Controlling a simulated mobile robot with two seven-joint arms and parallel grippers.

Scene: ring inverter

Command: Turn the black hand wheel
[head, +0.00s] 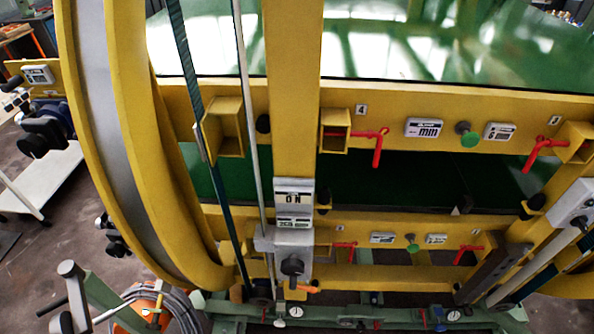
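A round black knob (292,267), which may be the black hand wheel, sits on the front of a grey block (301,243) low on the yellow upright, near the lower middle of the head view. A small orange piece (308,289) shows just below it. Other dark knob-like parts (34,146) stick out at the left beyond the yellow ring, so I cannot tell for sure which one is the hand wheel. Neither of my grippers can be made out in the head view, and nothing is seen touching the knob.
The yellow ring frame (120,150) and upright (293,80) fill the middle. Red handles (376,145) and small yellow boxes stick out of the crossbars. A thin rod (255,140) and a dark green strap run down left of the upright. Coiled hose (165,310) lies lower left.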

